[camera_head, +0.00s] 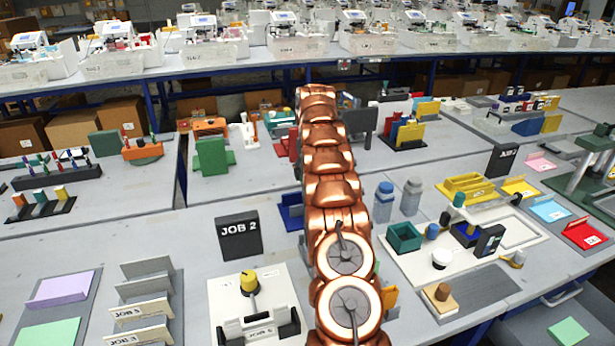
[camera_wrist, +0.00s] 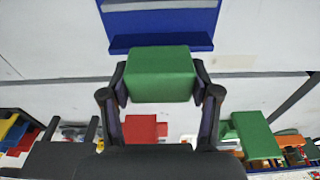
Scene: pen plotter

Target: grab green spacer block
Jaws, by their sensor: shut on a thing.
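The green spacer block (camera_wrist: 160,68) is in the middle of the wrist view, a plain green box. My gripper (camera_wrist: 160,84) is shut on it, with one dark finger pressed to its left side and the other to its right side. In the head view my copper-coloured arm covers this spot, and I cannot make out the gripper or the block there.
A blue holder (camera_wrist: 160,42) is just beyond the block in the wrist view; I cannot tell whether they touch. A red block (camera_wrist: 140,128) and a green stand (camera_wrist: 258,135) show lower down. The JOB 2 sign (camera_head: 238,237) stands left of my arm.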

